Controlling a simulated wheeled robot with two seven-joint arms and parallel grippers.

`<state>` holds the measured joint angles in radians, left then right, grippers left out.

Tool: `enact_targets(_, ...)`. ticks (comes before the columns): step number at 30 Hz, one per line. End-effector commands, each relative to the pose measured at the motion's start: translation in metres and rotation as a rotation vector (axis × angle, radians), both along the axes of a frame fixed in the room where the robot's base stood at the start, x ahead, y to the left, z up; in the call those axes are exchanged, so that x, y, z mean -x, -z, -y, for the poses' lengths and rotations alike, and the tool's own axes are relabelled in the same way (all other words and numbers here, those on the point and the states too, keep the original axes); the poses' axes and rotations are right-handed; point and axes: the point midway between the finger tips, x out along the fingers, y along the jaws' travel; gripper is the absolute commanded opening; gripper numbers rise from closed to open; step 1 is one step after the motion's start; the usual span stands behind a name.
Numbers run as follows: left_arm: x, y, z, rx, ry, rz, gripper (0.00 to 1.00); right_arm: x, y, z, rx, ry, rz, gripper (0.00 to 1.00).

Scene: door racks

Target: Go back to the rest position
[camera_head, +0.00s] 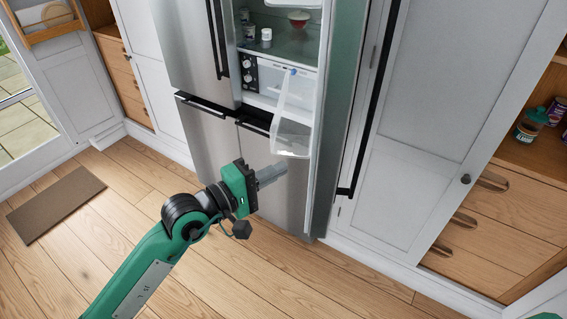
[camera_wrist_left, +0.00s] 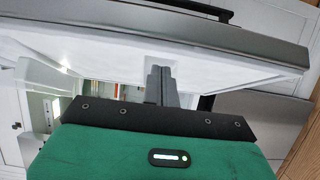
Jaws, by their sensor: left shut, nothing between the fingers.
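My left gripper (camera_head: 270,175) is green and dark grey and reaches in from the lower left in the head view. Its fingers are shut with nothing between them. It is in front of the steel fridge (camera_head: 196,45), near the lower part of the open fridge door (camera_head: 343,100). The left wrist view shows the closed fingers (camera_wrist_left: 160,82) in front of a white inner door panel; I cannot tell whether they touch it.
The open fridge door has a clear bin (camera_head: 292,138) on its inner side, close to my left gripper. A white cabinet (camera_head: 425,110) stands to the right, with wooden drawers (camera_head: 500,220) beyond. A brown mat (camera_head: 55,205) lies on the left. The wooden floor in front is clear.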

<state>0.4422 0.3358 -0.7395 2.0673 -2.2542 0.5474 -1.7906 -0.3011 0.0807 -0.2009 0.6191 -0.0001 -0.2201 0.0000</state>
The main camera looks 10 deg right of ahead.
Motion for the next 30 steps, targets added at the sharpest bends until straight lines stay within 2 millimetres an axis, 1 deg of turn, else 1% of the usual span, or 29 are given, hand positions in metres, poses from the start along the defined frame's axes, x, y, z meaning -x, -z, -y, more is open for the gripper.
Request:
enact_targets(1,0.008,0.003,-0.005,0.0,-0.001,0.0,0.0,-0.001,0.005,0.0,0.0,0.0,0.001,0.36)
enact_targets(3,0.016,0.002,-0.011,0.0,-0.001,0.001,0.0,-0.002,0.007,0.0,0.0,0.0,0.002,0.36)
enact_targets(6,0.026,0.002,-0.016,0.0,-0.001,0.0,0.0,-0.002,0.009,0.0,-0.001,0.0,0.003,0.36)
enact_targets(9,0.031,0.001,-0.02,-0.001,-0.001,0.0,0.0,-0.002,0.011,0.0,-0.001,0.001,0.003,0.36)
enact_targets(16,0.032,0.001,-0.021,0.004,-0.001,-0.011,0.0,-0.002,0.011,0.0,-0.001,0.001,0.003,0.36)
enact_targets(19,0.024,0.014,-0.022,0.049,-0.005,-0.105,0.0,-0.002,0.011,0.0,-0.001,0.001,0.003,0.36)
enact_targets(20,0.019,0.021,-0.023,0.077,-0.007,-0.158,0.0,-0.002,0.011,0.0,-0.001,0.001,0.003,0.36)
enact_targets(23,-0.003,0.054,-0.029,0.214,-0.024,-0.415,0.0,-0.002,0.011,-0.001,-0.001,0.001,0.003,0.36)
enact_targets(24,-0.013,0.072,-0.033,0.288,-0.037,-0.545,0.0,-0.002,0.011,-0.001,-0.001,0.002,0.003,0.36)
enact_targets(26,-0.029,0.102,-0.042,0.416,-0.065,-0.75,0.0,-0.002,0.011,-0.001,-0.001,0.002,0.003,0.36)
enact_targets(27,-0.039,0.123,-0.049,0.506,-0.088,-0.885,0.0,-0.002,0.011,-0.001,-0.001,0.002,0.003,0.36)
enact_targets(29,-0.052,0.156,-0.062,0.649,-0.129,-1.081,0.0,-0.002,0.011,-0.001,-0.001,0.002,0.003,0.36)
enact_targets(30,-0.06,0.179,-0.071,0.75,-0.16,-1.208,0.0,-0.002,0.011,-0.001,-0.001,0.002,0.003,0.36)
